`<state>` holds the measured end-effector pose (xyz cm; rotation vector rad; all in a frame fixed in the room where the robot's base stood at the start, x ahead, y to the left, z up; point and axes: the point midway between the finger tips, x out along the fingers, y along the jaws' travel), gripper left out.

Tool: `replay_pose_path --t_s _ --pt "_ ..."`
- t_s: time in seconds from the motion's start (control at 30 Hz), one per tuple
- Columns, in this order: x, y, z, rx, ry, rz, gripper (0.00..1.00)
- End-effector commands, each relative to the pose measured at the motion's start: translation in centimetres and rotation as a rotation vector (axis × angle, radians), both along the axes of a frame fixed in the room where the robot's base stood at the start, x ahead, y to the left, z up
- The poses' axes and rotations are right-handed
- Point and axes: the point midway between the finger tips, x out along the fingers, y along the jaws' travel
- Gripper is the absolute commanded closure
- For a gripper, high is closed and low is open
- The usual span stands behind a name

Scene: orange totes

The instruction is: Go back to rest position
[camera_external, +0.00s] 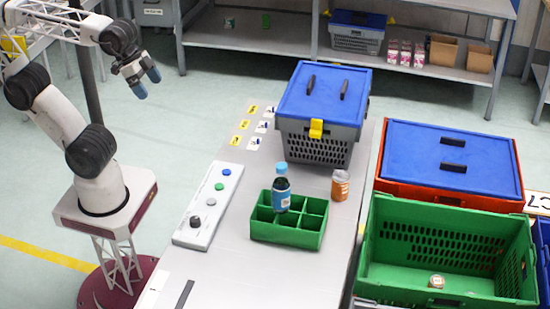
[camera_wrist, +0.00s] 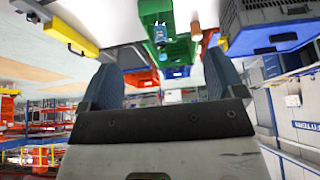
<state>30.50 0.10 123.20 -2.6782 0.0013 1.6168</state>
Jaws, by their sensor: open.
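My gripper (camera_external: 144,84) is at the upper left of the external view, raised on my arm over the floor to the left of the table. It is apart from every object. In the wrist view its two blue fingers (camera_wrist: 160,85) stand apart with nothing between them. A dark bottle with a blue label (camera_external: 281,191) stands in a compartment of the green divided tray (camera_external: 290,238) on the table. An orange-labelled container (camera_external: 340,186) stands on the table behind and to the right of the tray.
A grey crate with a blue lid (camera_external: 322,112) stands at the table's back. A panel with buttons (camera_external: 210,206) lies on its left side. Right of the table are an open green crate (camera_external: 440,280) holding a small can (camera_external: 436,282), and a red crate with a blue lid (camera_external: 447,157).

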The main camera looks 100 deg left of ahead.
Motion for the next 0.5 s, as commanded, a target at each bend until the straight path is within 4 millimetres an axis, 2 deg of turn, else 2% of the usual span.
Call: replay_pose_path --t_s 0.1,0.27,0.5 --pt "-0.4 -0.1 -0.4 -0.014 -0.002 0.009 0.12" --pt "0.1 -0.2 -1.8 -0.012 0.039 0.004 0.12" --pt "0.7 -0.3 -4.6 -0.012 0.118 -0.002 0.12"
